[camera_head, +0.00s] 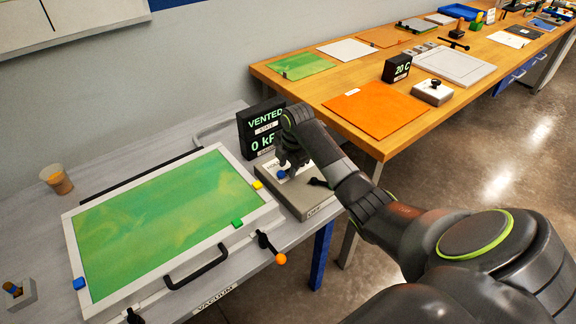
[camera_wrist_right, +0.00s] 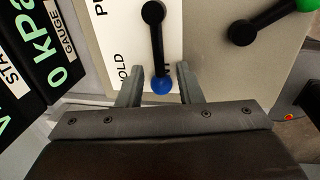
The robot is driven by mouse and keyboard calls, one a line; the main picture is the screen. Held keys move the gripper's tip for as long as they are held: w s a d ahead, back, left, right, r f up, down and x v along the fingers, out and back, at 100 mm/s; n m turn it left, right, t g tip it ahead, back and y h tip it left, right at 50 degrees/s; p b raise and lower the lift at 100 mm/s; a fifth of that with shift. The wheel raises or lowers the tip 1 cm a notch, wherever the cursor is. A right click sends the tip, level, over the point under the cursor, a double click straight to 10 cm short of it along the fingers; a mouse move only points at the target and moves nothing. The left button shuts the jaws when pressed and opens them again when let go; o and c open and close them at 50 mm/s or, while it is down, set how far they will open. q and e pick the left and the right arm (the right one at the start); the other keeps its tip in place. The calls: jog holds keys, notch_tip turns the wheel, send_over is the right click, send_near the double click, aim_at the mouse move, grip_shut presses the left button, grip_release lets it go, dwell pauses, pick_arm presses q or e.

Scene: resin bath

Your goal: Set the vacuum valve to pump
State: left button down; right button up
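The vacuum valve is a black lever (camera_wrist_right: 157,40) with a blue knob (camera_wrist_right: 161,86), on a grey control box (camera_head: 305,207). The blue knob also shows in the head view (camera_head: 281,174). In the right wrist view the lever points down toward my gripper, over a white label reading "HOLD" at left and a partly cut-off word starting with P higher up. The word under the knob is mostly hidden. My right gripper (camera_wrist_right: 160,84) is open, with one finger on each side of the knob and visible gaps. My left gripper is not in view.
A black display (camera_head: 262,128) behind the box reads "VENTED" and 0 kPa. A second lever (camera_wrist_right: 265,22) with a green knob sits beside the valve. A green-topped tray (camera_head: 262,214) with clamps and a black handle lies left. A wooden table (camera_head: 300,90) stands behind.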

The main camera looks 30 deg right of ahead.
jog(key=shift+f, duration=0.2)
jog(key=shift+c, duration=0.2)
grip_shut()
